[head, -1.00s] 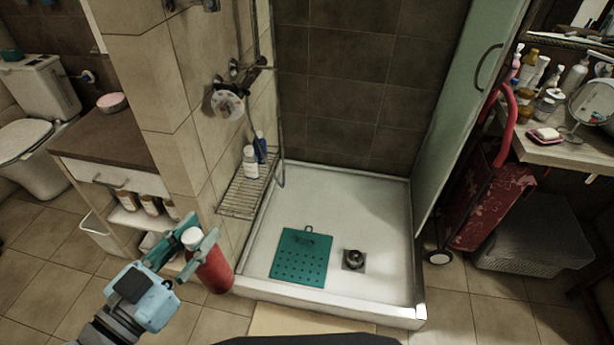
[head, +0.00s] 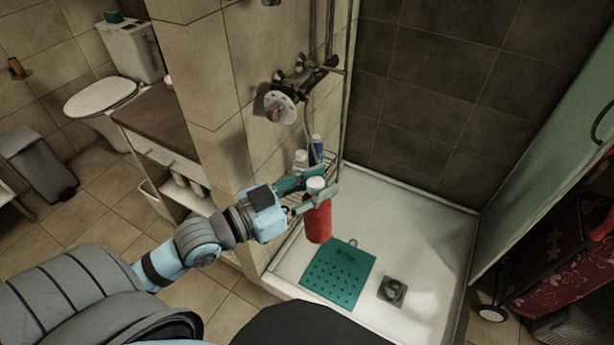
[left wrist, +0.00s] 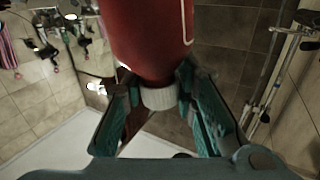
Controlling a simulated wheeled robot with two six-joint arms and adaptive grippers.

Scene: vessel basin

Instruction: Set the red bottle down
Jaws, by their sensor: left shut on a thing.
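The red bottle (head: 318,221) with a white cap is held by my left gripper (head: 316,191) in the head view. It hangs upright in front of the wire rack, over the left side of the shower tray (head: 405,193). The left wrist view shows the gripper fingers (left wrist: 162,100) closed around the bottle's white cap, with the red body (left wrist: 150,40) beyond. The wire rack (head: 292,201) on the tiled wall is partly hidden by the gripper and bottle. My right gripper is not in view.
A white bottle (head: 300,160) and a blue bottle (head: 315,150) stand on the rack. A teal perforated mat (head: 338,275) and a drain (head: 392,291) are on the tray floor. A shower tap (head: 282,106) is above. A red patterned trolley (head: 560,265) stands at the right.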

